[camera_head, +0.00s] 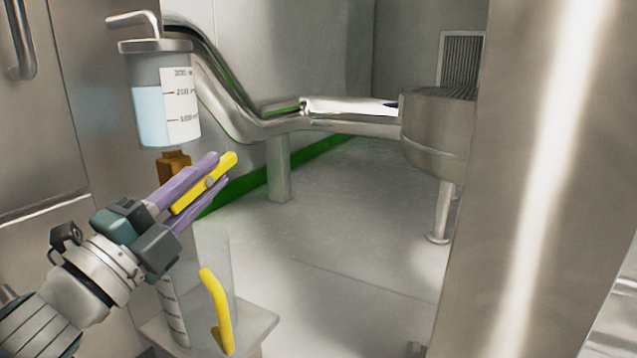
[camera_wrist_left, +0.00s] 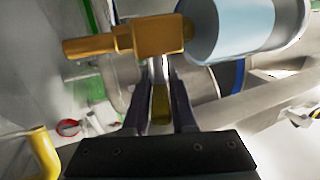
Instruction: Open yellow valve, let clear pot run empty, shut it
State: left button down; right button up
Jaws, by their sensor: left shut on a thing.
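The clear pot (camera_head: 148,75) hangs at the upper left of the head view, with pale blue liquid (camera_head: 151,115) up to about its 200 mark. Its brown valve body (camera_head: 172,166) is below it. My left gripper (camera_head: 205,174) is shut on the yellow valve handle (camera_head: 229,161), which slants up to the right between the purple fingers. In the left wrist view the valve body (camera_wrist_left: 158,36), the pot (camera_wrist_left: 232,28) and the handle (camera_wrist_left: 160,104) show ahead of the fingers. No stream of liquid is visible. My right gripper is out of view.
A clear vessel with a yellow handle (camera_head: 216,310) stands on a small grey stand (camera_head: 262,322) below the valve, partly behind my left arm. I see no liquid in it. A steel column (camera_head: 548,180) blocks the right; a steel bowl (camera_head: 430,130) stands behind.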

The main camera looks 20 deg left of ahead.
pick_arm(q)
jog(key=shift+t, duration=1.6)
jog(key=shift+h, duration=0.3)
jog(key=c, duration=0.7)
grip_release()
jog(key=shift+c, duration=0.2)
jog(key=v, duration=1)
jog(key=shift+c, duration=0.4)
